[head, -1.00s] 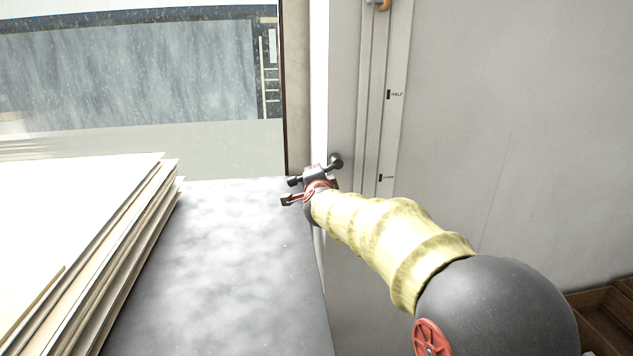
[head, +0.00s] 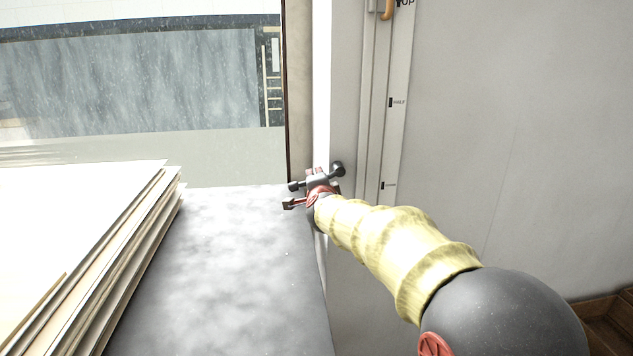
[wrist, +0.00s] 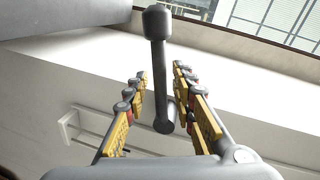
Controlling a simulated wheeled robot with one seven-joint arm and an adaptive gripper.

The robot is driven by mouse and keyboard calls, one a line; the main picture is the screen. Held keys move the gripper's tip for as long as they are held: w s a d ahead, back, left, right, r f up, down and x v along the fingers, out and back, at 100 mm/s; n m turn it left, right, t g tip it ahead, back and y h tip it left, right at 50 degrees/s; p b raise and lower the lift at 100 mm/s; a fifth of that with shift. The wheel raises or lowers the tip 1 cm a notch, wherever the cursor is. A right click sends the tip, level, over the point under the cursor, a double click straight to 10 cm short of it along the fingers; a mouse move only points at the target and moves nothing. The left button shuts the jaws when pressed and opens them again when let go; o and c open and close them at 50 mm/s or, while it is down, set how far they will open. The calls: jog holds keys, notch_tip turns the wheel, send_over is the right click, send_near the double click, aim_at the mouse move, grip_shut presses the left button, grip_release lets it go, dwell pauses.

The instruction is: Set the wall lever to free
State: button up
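The wall lever (head: 322,180) is a dark grey bar with rounded ends, by the edge of the window opening in the head view. In the wrist view the lever (wrist: 158,75) shows as a grey rod with a thick rounded end at the top. My gripper (wrist: 160,80) is open, with its jointed yellow fingers on either side of the rod. I see gaps beside the rod, so the fingers do not appear closed on it. In the head view my gripper (head: 304,200) is partly hidden behind my wrist. No "free" marking is readable.
A grey counter (head: 235,265) lies below the window, with a stack of boards (head: 90,250) at left. A pale vertical track (head: 393,120) on the wall has UP and HALF marks and an orange hook (head: 386,10) near its top.

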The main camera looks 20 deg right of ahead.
jog(key=shift+s, duration=0.1)
jog(key=v, duration=1.2)
jog(key=shift+a, duration=0.1)
